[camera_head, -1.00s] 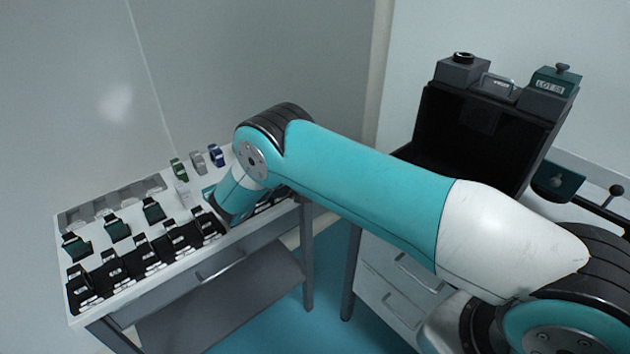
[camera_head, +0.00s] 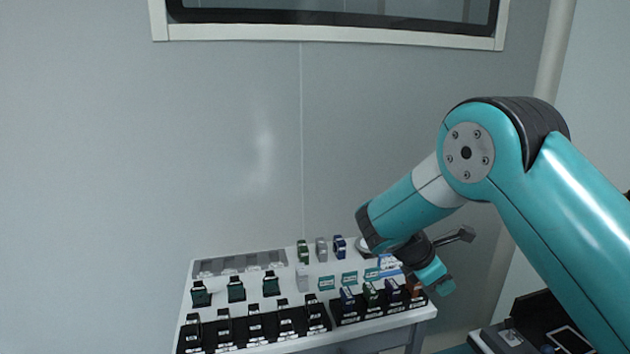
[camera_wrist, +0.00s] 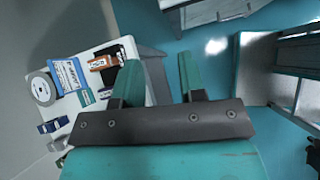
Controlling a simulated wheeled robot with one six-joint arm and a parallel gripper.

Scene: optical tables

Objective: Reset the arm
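My gripper shows in the wrist view (camera_wrist: 160,62) with its two teal fingers apart and nothing between them. In the head view my arm reaches in from the right and bends down, with the gripper (camera_head: 440,262) above the right end of the white table (camera_head: 225,305). No contact with the items shows. A white roll (camera_wrist: 42,89), a blue-and-white box (camera_wrist: 70,75) and an orange-brown box (camera_wrist: 103,62) lie to the left of the fingers in the wrist view.
The white table holds rows of black holders (camera_head: 255,325), several small coloured blocks (camera_head: 321,250) and a grey tray (camera_head: 240,264). A dark case (camera_head: 515,338) stands at the lower right. The teal floor (camera_wrist: 200,45) is open beyond the table edge.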

